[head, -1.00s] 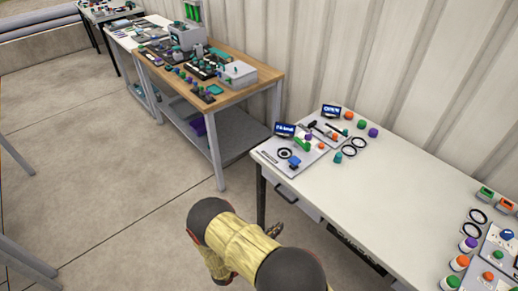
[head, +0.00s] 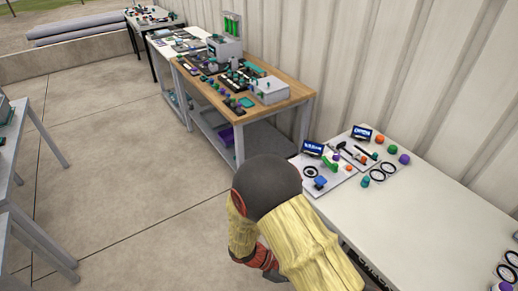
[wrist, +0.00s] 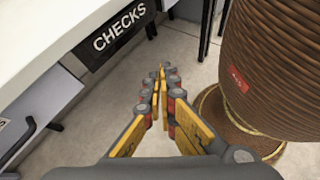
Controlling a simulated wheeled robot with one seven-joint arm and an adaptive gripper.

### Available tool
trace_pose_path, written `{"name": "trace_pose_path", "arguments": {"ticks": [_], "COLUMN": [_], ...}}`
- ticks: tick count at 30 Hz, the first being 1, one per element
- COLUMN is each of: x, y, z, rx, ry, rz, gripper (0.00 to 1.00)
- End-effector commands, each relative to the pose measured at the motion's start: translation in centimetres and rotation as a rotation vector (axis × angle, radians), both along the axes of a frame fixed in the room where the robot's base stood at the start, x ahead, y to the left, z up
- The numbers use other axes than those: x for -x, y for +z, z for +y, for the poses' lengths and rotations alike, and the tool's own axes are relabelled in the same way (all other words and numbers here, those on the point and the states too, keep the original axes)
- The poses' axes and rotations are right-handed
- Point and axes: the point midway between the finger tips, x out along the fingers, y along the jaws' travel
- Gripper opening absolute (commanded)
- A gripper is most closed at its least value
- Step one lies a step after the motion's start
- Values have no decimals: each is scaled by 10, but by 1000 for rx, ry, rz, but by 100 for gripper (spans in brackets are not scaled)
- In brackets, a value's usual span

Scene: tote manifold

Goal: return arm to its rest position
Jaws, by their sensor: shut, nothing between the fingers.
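My gripper (wrist: 164,72) shows in the wrist view with its yellow and grey fingers together and nothing between them. It hangs over the concrete floor, beside the front of a white table. In the head view my arm is folded low in front of the white table (head: 455,205), and the fingers cannot be made out there. My own round, ribbed brown body part stands close to the right of the fingers in the wrist view.
The white table's front carries a black "CHECKS" label (wrist: 118,31) left of the fingers. A wooden-topped bench (head: 285,105) stands behind. A grey table (head: 10,150) is at far left. The floor (head: 110,150) between is clear.

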Motion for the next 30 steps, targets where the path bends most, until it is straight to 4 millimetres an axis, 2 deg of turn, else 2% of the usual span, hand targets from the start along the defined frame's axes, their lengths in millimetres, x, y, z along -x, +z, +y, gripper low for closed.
{"name": "trace_pose_path", "arguments": {"ticks": [1,9,17,23,30], "x": [3,19,27,32,44], "y": [17,89,160,216,282], "z": [4,25,37,37,23], "rx": [-56,-328,-574,-749,-923], "ry": [-67,-380,-625,-773,-887], "rz": [-44,-255,-480,-666,-900], "gripper": [0,0,0,0,0]}}
